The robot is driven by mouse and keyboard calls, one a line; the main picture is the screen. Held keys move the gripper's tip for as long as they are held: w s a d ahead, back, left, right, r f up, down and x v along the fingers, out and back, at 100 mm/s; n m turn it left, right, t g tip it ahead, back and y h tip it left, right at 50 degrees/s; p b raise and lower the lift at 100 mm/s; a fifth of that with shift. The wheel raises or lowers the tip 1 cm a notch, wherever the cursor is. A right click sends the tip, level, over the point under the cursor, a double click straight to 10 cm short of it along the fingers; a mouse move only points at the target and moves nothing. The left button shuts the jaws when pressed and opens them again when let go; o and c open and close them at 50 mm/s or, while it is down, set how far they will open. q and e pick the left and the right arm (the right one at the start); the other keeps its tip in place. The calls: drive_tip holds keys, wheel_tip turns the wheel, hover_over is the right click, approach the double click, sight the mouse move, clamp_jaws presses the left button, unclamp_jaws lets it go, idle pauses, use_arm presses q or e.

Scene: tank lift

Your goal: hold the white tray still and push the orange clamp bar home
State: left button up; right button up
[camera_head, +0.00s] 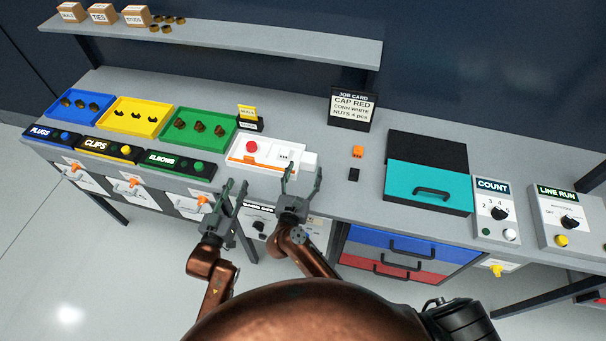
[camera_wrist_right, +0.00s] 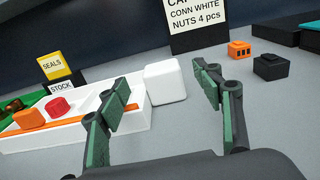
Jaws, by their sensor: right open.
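The white tray (camera_head: 235,153) lies near the bench's front edge. It holds a round red cap (camera_head: 252,146) and white parts. A white block (camera_wrist_right: 165,82) stands at the tray's right end. My right gripper (camera_head: 303,175) is open, with the block seen between its fingers but beyond them. My left gripper (camera_head: 234,187) is open and empty in front of the tray, apart from it.
A small orange block (camera_head: 358,152) and a black block (camera_head: 353,175) lie right of the tray. A teal lid with a handle (camera_head: 428,187) is farther right. Green (camera_head: 172,135), yellow and blue trays stand left. The job card (camera_head: 352,106) stands behind.

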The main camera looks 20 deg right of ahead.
sight(307, 162)
drive_tip(key=x, duration=0.6)
drive_tip(key=shift+w+d, duration=0.1)
drive_tip(key=shift+w, duration=0.1)
drive_tip(key=shift+c, duration=0.4)
